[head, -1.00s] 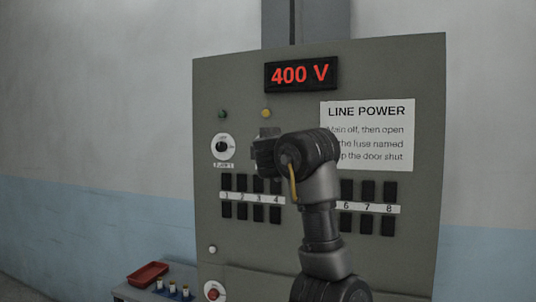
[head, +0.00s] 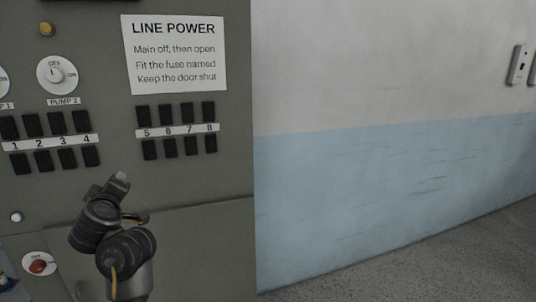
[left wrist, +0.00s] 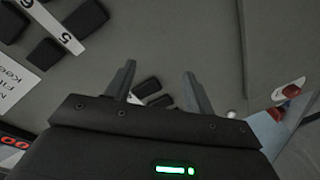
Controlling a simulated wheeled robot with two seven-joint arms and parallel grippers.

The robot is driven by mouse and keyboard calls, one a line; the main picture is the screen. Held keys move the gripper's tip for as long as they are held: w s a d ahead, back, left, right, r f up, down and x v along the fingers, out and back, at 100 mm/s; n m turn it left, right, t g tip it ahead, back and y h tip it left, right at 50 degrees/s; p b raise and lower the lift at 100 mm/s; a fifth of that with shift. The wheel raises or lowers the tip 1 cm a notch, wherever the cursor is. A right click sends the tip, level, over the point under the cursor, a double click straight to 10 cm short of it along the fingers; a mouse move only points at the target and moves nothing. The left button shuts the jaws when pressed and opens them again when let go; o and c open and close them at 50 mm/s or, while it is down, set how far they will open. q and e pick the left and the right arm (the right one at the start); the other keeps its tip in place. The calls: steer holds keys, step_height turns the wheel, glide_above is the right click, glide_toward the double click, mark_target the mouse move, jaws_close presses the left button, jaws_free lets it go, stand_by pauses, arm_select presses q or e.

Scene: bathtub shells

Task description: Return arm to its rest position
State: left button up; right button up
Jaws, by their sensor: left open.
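My left arm rises from the bottom of the head view, in front of the grey panel (head: 232,165). Its gripper (head: 118,180) is just below and right of the black blocks numbered 1 to 4. In the left wrist view the two fingers (left wrist: 158,73) stand apart with nothing between them. They point toward the panel face, and I cannot tell how far off it is. My right gripper is in neither view.
The panel carries a LINE POWER sign (head: 175,70), the PUMP 2 knob (head: 56,75), a yellow lamp (head: 46,29), black blocks 5 to 8 (head: 190,145) and a red knob (head: 40,264).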

arm_select(q)
steer(key=s+d+f+m+g+h, duration=0.25)
steer(key=s+f+m, duration=0.2)
steer(key=f, duration=0.55)
steer(key=s+d+f+m+g+h, duration=0.1)
steer(key=s+d+f+m+h, duration=0.2)
steer(key=s+f, duration=0.45)
steer(key=s+d+f+m+g+h, duration=0.1)
steer(key=s+d+f+m+g, duration=0.2)
steer(key=f, duration=0.9)
steer(key=s+d+f+m+g, duration=0.2)
steer(key=s+f, duration=0.2)
steer(key=s, duration=0.4)
steer(key=s+d+f+m+g, duration=0.2)
steer(key=s+d+f, duration=0.1)
steer(key=s, duration=0.6)
steer(key=s+d+f+m+g, duration=0.15)
steer(key=s+f, duration=0.25)
steer(key=s, duration=0.4)
step_height(320, 180, down, 27)
steer(key=s+g+b, duration=0.1)
steer(key=s+b, duration=0.1)
steer(key=b, duration=0.1)
steer(key=s+a+f+g+b, duration=0.1)
steer(key=s+a+f+b, duration=0.1)
steer(key=s+f, duration=1.4)
step_height(320, 180, down, 4)
steer(key=shift+s+f+m+g+h, duration=0.1)
steer(key=shift+s+m+g+h, duration=0.2)
steer(key=shift+s+m+h, duration=0.1)
